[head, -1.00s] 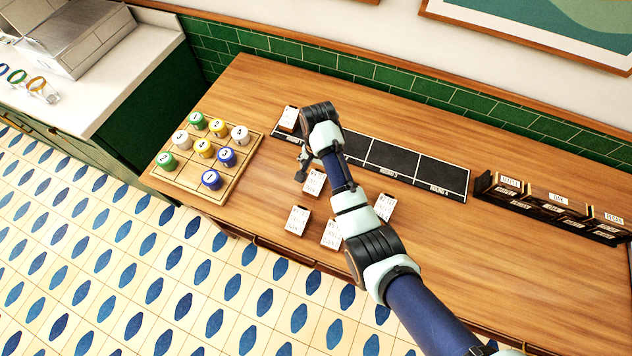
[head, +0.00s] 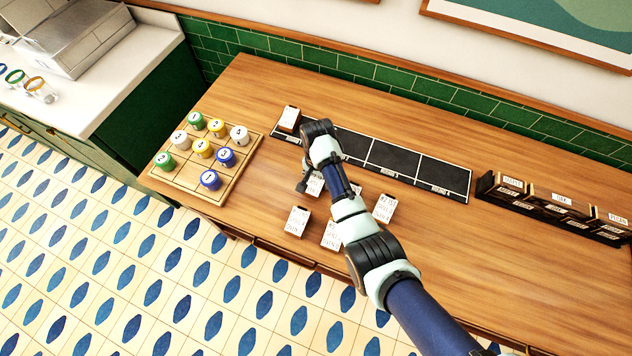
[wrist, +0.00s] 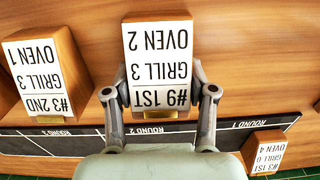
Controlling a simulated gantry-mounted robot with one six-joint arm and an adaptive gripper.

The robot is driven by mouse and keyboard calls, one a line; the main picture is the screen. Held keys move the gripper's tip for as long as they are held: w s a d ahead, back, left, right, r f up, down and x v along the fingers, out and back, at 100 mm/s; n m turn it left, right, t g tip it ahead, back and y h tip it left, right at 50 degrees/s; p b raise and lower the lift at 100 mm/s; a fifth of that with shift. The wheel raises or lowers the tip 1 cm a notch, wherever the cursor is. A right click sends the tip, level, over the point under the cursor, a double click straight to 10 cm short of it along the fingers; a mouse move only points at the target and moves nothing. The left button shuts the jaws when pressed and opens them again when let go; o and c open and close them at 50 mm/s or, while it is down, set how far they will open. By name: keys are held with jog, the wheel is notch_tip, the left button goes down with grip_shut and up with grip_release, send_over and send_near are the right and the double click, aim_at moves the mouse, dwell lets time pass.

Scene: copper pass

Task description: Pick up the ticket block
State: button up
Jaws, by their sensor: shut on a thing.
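A ticket block (wrist: 157,60) with a white label reading "#9 1ST GRILL 3 OVEN 2" stands between the fingers of my gripper (wrist: 160,84) in the wrist view. The fingers are shut on its two sides. In the head view my gripper (head: 306,186) is low over the counter, and the same block (head: 315,184) is partly hidden behind it. I cannot tell whether the block is clear of the wood. A second ticket block (wrist: 38,72) reading "#3 2ND GRILL 3 OVEN 1" is beside it to the left in the wrist view.
More ticket blocks (head: 298,220) lie in front on the counter (head: 262,92). One block (head: 289,119) sits on the Round 1 end of the black strip (head: 440,174). A wooden tray (head: 190,187) with numbered pots is left; a dark rack (head: 487,186) is right.

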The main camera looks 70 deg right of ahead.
jog(key=c, duration=0.3)
jog(key=shift+c, duration=0.2)
notch_tip(320, 180, up, 20)
jog(key=p, duration=0.9)
